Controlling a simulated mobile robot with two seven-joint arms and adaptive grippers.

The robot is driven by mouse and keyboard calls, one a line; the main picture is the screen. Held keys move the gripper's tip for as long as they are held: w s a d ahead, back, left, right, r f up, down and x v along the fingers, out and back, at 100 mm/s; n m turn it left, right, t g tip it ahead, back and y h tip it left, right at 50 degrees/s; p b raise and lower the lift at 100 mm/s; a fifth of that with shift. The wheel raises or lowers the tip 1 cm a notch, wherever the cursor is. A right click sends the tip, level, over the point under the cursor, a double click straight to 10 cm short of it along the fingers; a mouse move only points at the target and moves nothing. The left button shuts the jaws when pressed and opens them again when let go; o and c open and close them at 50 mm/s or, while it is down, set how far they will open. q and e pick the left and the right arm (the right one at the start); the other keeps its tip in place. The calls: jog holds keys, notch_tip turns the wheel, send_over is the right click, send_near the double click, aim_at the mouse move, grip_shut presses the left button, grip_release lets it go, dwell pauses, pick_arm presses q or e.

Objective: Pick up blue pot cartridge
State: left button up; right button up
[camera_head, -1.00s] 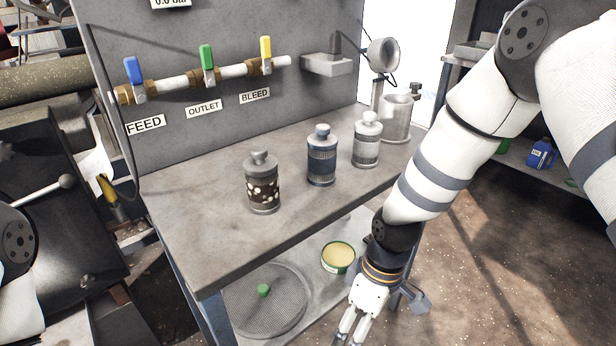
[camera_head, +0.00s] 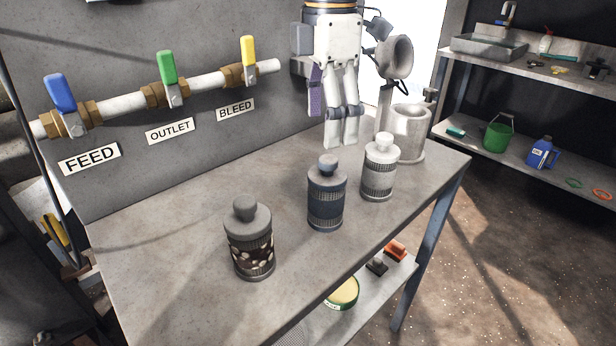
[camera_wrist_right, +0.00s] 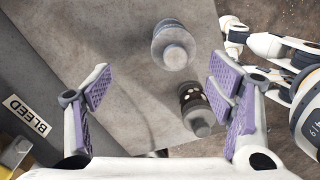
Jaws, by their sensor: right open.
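The blue pot cartridge (camera_head: 326,200) stands upright on the grey bench, between a dark cartridge with white spots (camera_head: 250,245) and a pale grey cartridge (camera_head: 380,172). My right gripper (camera_head: 340,130) is open and empty, fingers pointing down, above the bench behind the blue cartridge and apart from it. In the right wrist view the blue cartridge (camera_wrist_right: 173,45) shows beyond the gap between the purple-padded fingers, with the spotted cartridge (camera_wrist_right: 195,108) nearer the right finger. White parts at the right edge there seem to be my left arm and gripper (camera_wrist_right: 235,38); its jaws are unclear.
A metal cup (camera_head: 408,135) and a round lamp-like head (camera_head: 396,58) stand at the bench's back right. Feed, outlet and bleed valves line the panel (camera_head: 200,165). Shelves (camera_head: 550,165) stand at right.

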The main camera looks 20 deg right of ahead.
aim_at(327, 174)
jog(key=f, duration=0.3)
jog(key=s+f, duration=0.1)
jog(key=f, duration=0.3)
jog(key=s+f, duration=0.1)
jog(key=f, duration=0.2)
jog(key=shift+a+f, duration=0.2)
jog(key=shift+a, duration=0.05)
jog(key=shift+f, duration=0.45)
jog(key=c, duration=1.4)
